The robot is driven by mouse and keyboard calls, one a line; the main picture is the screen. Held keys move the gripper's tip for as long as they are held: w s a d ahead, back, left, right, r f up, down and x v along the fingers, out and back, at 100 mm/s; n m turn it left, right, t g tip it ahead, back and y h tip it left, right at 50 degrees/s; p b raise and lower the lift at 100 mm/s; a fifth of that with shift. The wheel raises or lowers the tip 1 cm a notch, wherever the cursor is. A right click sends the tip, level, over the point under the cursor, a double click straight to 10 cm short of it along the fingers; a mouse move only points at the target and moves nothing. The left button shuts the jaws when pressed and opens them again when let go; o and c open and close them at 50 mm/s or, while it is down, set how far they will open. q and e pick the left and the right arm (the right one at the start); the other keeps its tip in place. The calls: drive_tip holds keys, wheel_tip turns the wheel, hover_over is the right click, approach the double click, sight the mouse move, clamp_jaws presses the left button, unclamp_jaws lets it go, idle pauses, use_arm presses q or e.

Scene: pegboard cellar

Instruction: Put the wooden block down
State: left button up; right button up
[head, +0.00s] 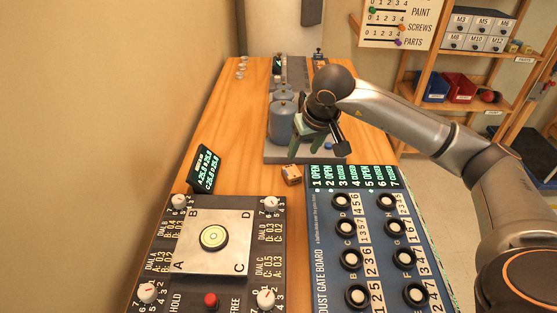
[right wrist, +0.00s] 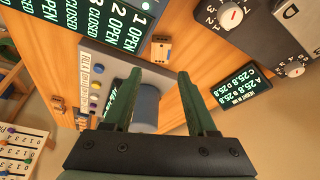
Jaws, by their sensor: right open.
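A small wooden block (head: 291,174) rests on the wooden workbench, between the dust gate board and the small dark readout display. It also shows in the right wrist view (right wrist: 161,48), beyond the fingertips and apart from them. My right gripper (head: 317,150) is open with nothing between its green fingers. It hangs above the bench, near the block and over the grey base of the canisters. In the right wrist view the two fingers (right wrist: 159,76) stand wide apart. My left gripper is not in view.
The dust gate board (head: 312,235) with several round knobs lies at the front right. A dial panel with a bullseye level plate (head: 184,258) lies at the front left. The readout display (head: 205,167) stands left of the block. Grey canisters (head: 281,120) stand behind. Bare bench lies at the left.

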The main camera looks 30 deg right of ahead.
approach(291, 170)
wheel_tip(291, 170, down, 3)
drive_tip(key=shift+w+f, duration=0.1)
drive_tip(key=shift+w+r+p+x, duration=0.1)
drive_tip(key=shift+w+p+x, duration=0.1)
drive_tip(key=shift+x, duration=0.75)
drive_tip(key=shift+w+r+p+x, duration=0.1)
drive_tip(key=shift+w+p+x, duration=0.1)
drive_tip(key=shift+x, duration=0.7)
drive_tip(key=shift+w+p+x, duration=0.1)
drive_tip(key=shift+p+x, duration=0.1)
drive_tip(key=shift+x, duration=0.75)
drive_tip(key=shift+c, duration=0.3)
drive_tip(key=shift+d, duration=0.1)
clamp_jaws()
